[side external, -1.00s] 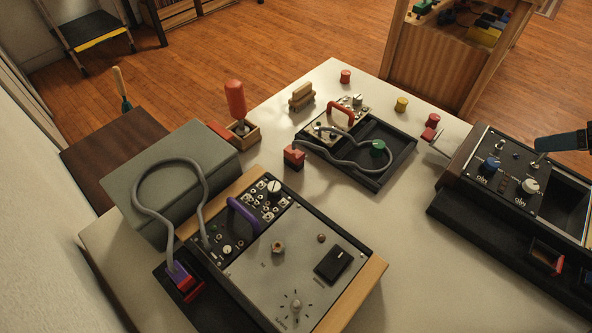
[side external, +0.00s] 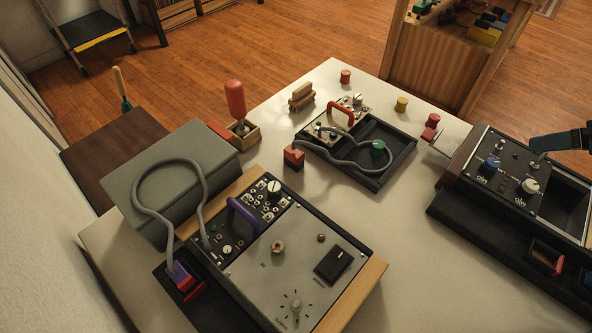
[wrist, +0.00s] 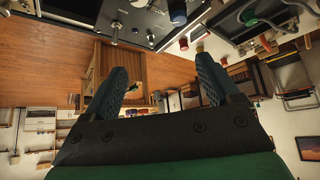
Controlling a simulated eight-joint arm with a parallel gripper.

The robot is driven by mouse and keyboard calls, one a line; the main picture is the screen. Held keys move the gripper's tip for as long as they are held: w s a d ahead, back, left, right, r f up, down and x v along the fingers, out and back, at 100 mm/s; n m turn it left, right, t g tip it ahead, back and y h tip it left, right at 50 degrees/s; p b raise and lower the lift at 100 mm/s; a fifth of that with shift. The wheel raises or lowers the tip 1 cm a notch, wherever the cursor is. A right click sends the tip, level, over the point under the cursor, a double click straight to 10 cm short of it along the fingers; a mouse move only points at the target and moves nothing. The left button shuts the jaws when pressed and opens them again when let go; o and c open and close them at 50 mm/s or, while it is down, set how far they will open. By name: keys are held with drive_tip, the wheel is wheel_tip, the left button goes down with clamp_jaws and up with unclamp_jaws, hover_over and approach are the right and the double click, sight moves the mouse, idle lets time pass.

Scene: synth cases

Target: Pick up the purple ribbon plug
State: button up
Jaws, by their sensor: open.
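The purple ribbon plug (side external: 178,270) is at the lower left in the side external view, at the end of a thick grey cable, against a red piece in a dark holder beside the large grey panel unit. I cannot tell how deep it sits. My gripper (side external: 548,144) shows at the right edge, over the black control unit, far to the right of the plug. In the wrist view my gripper (wrist: 160,78) has its two dark fingers wide apart with nothing between them. I do not make out the purple plug in the wrist view.
The panel unit (side external: 285,270) has a purple handle (side external: 243,215). A grey box (side external: 165,180) stands beside it. A black tray (side external: 398,165) holds a green plug (side external: 378,148) on a cable. A red-handled tool (side external: 236,100) stands upright. The white table's (side external: 430,255) middle right is clear.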

drive_tip(key=w+a+r+n+g+y, duration=0.1)
drive_tip(key=w+a+r+n+y, duration=0.1)
drive_tip(key=a+n, duration=0.3)
drive_tip(key=w+a+r+n+g+y, duration=0.1)
drive_tip(key=w+a+n, duration=0.2)
drive_tip(key=a, duration=0.5)
drive_tip(key=n+g+y, duration=0.1)
drive_tip(key=n+g, duration=0.7)
drive_tip(key=n, duration=0.9)
hover_over(179, 272)
drive_tip(key=w+d, duration=0.1)
drive_tip(key=d, duration=0.1)
drive_tip(key=f, duration=0.8)
drive_tip(key=shift+w+d, duration=0.1)
drive_tip(key=shift+w, duration=0.1)
drive_tip(key=x, duration=0.4)
drive_tip(key=shift+x, duration=0.75)
clamp_jaws()
